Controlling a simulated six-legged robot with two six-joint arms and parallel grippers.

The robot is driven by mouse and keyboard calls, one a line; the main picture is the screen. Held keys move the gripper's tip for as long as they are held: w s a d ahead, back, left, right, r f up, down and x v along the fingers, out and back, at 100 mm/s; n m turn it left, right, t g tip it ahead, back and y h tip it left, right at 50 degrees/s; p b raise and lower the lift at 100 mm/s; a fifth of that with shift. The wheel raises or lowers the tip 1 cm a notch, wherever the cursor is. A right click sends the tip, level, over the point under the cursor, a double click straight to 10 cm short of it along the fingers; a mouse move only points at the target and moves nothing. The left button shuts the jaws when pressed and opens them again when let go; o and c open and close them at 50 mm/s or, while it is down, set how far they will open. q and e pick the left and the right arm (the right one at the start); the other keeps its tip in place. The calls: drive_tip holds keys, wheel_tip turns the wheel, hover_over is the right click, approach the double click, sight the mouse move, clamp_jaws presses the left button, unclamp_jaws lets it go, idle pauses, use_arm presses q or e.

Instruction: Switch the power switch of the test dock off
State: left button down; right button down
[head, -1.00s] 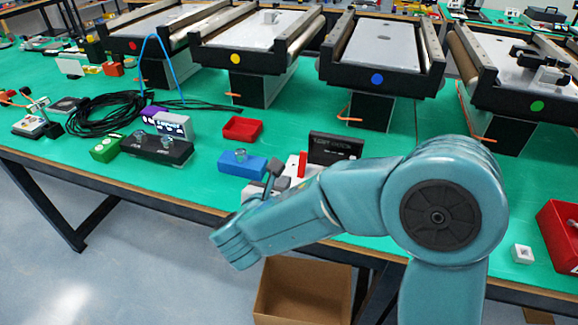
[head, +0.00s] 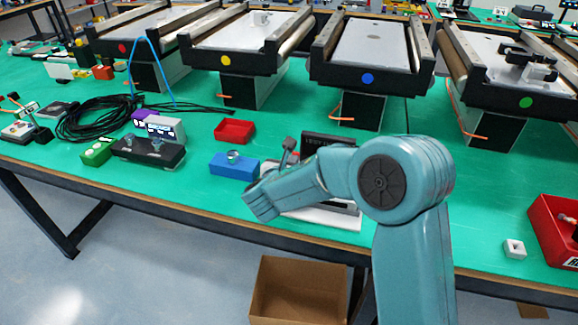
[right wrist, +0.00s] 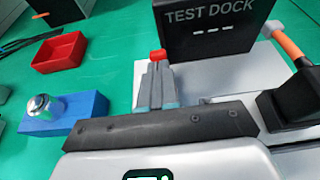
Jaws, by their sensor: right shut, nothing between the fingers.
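The test dock (right wrist: 215,30) is a black upright box with its name and a dashed display, standing on a white base (right wrist: 125,88). In the head view the dock (head: 325,142) is partly behind my right arm, and its white base (head: 335,218) shows below the arm. A small red piece (right wrist: 158,56), apparently the power switch, shows just beyond my right fingertips; I cannot tell whether they touch. Its on or off position is not clear. My right gripper (right wrist: 156,68) is shut and empty over the base, and it also shows in the head view (head: 289,145). My left gripper is out of view.
A blue box with a round metal button (right wrist: 62,113) and a red tray (right wrist: 60,52) lie left of the dock. An orange-handled part (right wrist: 288,42) and a black block (right wrist: 290,98) are at the right. A cardboard box (head: 298,290) stands below the table edge.

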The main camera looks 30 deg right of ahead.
drive_tip(key=d+g+y+p, duration=0.1)
drive_tip(key=p, duration=0.3)
drive_tip(key=shift+w+d+r, duration=0.1)
drive_tip(key=shift+w+r, duration=0.3)
drive_tip(key=shift+w+d+f+g+y, duration=0.1)
drive_tip(key=shift+f+g+y, duration=0.1)
drive_tip(key=shift+g+y, duration=0.1)
drive_tip(key=shift+f, duration=0.1)
